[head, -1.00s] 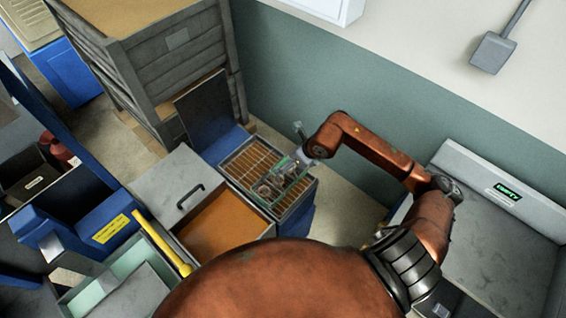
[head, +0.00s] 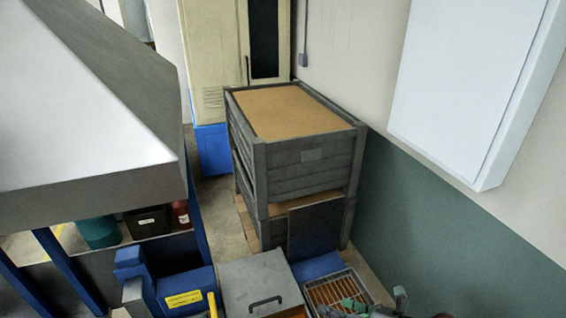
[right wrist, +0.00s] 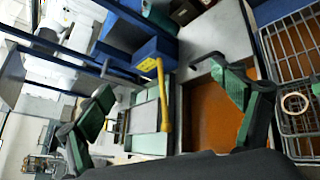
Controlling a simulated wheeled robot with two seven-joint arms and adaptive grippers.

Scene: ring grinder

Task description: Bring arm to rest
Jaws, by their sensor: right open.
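My right gripper (head: 355,306) shows only in part at the bottom edge of the head view, over the wire basket (head: 328,291). In the right wrist view its two green-padded fingers (right wrist: 170,108) are wide apart with nothing between them. A pale ring (right wrist: 284,104) lies in the wire basket (right wrist: 273,70) at the right of that view, beside the right finger and apart from it. Most of my right arm is out of the head view. My left gripper is in neither view.
A grey lidded box (head: 258,276) with a handle stands left of the basket. A blue unit (head: 180,283) with a yellow label is further left. Stacked grey crates (head: 306,178) rise behind, near the wall. A yellow bar (right wrist: 163,95) shows in the right wrist view.

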